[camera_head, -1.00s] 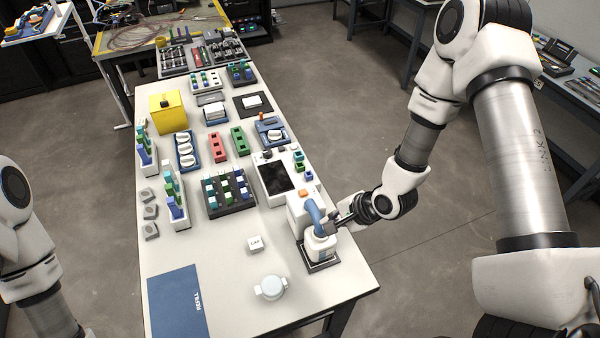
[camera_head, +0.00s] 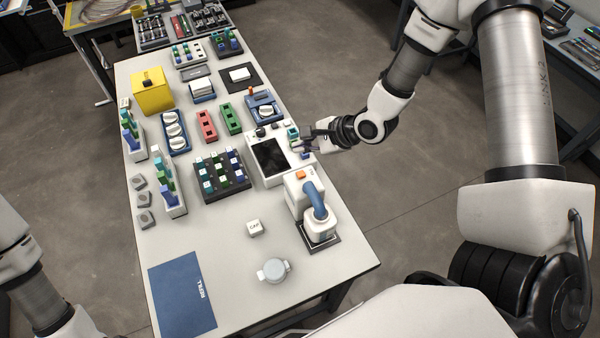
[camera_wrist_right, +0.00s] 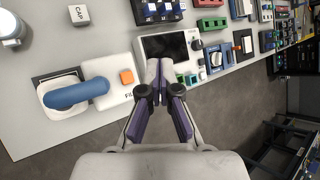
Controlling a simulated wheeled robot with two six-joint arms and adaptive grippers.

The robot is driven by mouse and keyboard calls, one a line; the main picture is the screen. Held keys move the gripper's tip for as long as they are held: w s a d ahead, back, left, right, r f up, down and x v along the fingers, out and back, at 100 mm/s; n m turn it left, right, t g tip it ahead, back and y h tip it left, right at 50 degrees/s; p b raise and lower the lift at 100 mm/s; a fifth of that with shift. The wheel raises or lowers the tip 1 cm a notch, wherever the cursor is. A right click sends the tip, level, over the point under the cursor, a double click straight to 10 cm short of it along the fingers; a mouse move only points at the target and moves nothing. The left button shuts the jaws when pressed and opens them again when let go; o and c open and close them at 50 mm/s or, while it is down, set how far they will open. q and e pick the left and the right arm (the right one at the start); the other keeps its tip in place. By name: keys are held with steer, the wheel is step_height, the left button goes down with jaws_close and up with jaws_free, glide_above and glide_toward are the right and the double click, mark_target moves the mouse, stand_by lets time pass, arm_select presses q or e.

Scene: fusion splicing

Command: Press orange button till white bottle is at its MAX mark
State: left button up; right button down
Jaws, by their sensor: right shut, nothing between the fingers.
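The orange button (camera_head: 300,175) sits on top of the white filling station (camera_head: 292,190); it also shows in the right wrist view (camera_wrist_right: 126,77). The white bottle (camera_head: 320,230) stands on a dark-edged pad under the station's blue spout (camera_head: 315,200). Its level and MAX mark cannot be made out. My right gripper (camera_head: 305,146) is shut and empty, beyond the station, beside the white device with the dark screen (camera_head: 270,157). In the right wrist view its fingertips (camera_wrist_right: 159,94) are to the right of the button, apart from it. My left gripper is out of view.
A CAP block (camera_head: 254,228) and a round pale lidded container (camera_head: 273,270) stand left of the bottle. The blue REFILL mat (camera_head: 181,297) lies at the front left. Racks and coloured blocks fill the far table. Floor is open right of the table.

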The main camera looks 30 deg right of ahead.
mark_target(303, 174)
step_height(303, 174, down, 8)
steer(key=b, duration=0.5)
steer(key=shift+s+r+b, duration=0.1)
steer(key=shift+r+b, duration=0.15)
steer(key=shift+b, duration=0.1)
steer(key=shift+f, duration=0.3)
steer(key=shift+r, duration=0.15)
stand_by(0.3)
steer(key=shift+f+b, duration=0.45)
steer(key=shift+f, duration=0.05)
